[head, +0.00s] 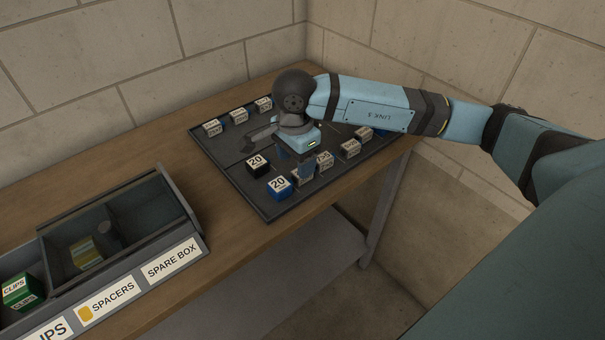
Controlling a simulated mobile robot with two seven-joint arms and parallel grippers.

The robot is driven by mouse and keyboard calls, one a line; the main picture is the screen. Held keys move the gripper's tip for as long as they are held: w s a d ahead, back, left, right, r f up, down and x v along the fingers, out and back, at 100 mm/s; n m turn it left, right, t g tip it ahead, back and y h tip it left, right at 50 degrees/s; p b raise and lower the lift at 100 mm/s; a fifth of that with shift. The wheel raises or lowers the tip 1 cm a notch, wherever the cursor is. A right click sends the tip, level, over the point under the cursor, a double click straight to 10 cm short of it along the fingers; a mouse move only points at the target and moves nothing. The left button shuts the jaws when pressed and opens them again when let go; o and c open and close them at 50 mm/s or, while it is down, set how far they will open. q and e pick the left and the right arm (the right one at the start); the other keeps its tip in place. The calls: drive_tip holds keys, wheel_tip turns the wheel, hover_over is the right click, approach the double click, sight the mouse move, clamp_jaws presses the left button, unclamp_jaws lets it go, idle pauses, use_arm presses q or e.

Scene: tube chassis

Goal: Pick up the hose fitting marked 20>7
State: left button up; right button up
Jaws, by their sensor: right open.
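A dark board (231,154) on the wooden bench carries several small labelled blocks. A black block (258,165) near its front left shows "20" on top, and a blue block (279,187) closer to the front edge also shows "20". I cannot read "20>7" on any block. The wrist and fingers hide part of the board's middle. My left gripper is not in view.
White-labelled blocks line the board's back left edge (239,115) and right side (350,148). A grey divided bin (172,225) stands at the front left, labelled spacers and spare box, with a green clips box (22,292) inside. Walls close off the back.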

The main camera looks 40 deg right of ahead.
sight(295, 175)
drive_tip(key=f, duration=0.5)
drive_tip(key=shift+w+f, duration=0.3)
drive_tip(key=shift+f, duration=0.1)
drive_tip(key=c, duration=1)
